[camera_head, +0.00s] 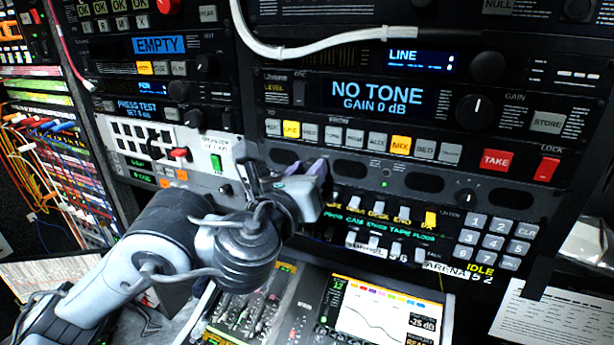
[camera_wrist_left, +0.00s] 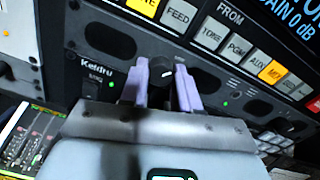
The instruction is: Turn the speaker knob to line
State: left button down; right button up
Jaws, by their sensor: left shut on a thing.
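My left gripper (camera_head: 306,174) reaches the lower black panel in the head view, and its purple fingertips are at the panel face. In the left wrist view the two purple fingers (camera_wrist_left: 162,88) stand on either side of a small black knob (camera_wrist_left: 161,68) and are shut on it. The knob has a pale mark on its face. In the head view the knob is hidden behind the gripper. I cannot read any position labels around the knob. My right gripper is in neither view.
Above is a panel with a row of lit buttons (camera_head: 292,129) and a NO TONE display (camera_head: 376,96). A small display reading LINE (camera_head: 404,60) is higher up. Another small knob (camera_head: 466,197) and a keypad (camera_head: 493,240) lie to the right. A mixer screen (camera_head: 383,318) is below.

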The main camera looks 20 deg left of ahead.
pick_arm(q)
jog(key=shift+m, duration=0.4)
jog(key=c, duration=0.8)
grip_release()
jog(key=shift+s+p, duration=5.4)
jog(key=shift+p, duration=0.2)
jog(key=shift+f, duration=0.1)
